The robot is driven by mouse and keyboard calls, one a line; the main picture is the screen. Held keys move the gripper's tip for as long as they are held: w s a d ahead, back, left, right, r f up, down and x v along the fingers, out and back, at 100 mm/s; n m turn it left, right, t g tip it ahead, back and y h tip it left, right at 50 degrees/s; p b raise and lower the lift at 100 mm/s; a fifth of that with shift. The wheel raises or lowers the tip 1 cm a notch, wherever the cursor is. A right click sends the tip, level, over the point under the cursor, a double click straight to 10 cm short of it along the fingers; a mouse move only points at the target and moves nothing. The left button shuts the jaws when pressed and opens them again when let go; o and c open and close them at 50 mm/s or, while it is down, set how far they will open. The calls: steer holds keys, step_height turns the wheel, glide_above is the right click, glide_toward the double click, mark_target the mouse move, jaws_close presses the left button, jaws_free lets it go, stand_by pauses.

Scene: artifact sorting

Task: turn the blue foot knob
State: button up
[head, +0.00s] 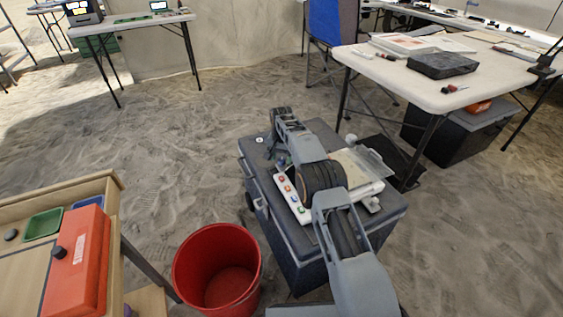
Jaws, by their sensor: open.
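A white device (298,205) with a row of coloured buttons lies on a dark lidded case (290,243). A small bluish spot (281,161) shows at the device's far left corner, just below my gripper; it may be the blue foot knob, but it is too small to be sure. My gripper (279,150) is open above that corner, at the far end of my arm. The fingertips are small and dark, and I cannot tell whether they touch the device. My arm crosses over the device and hides its middle.
A red bucket (218,262) stands on the sand left of the case. A wooden table (108,190) with an orange box (78,262) and a green tray (43,224) is at the left. A white table (440,97) stands at the upper right. Open sand lies beyond the case.

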steer(key=shift+f, duration=0.4)
steer(key=shift+c, duration=0.5)
steer(key=c, duration=0.8)
steer(key=shift+r, duration=0.1)
steer(key=shift+c, duration=0.2)
steer(key=shift+n+p, duration=0.3)
steer(key=shift+p, duration=0.15)
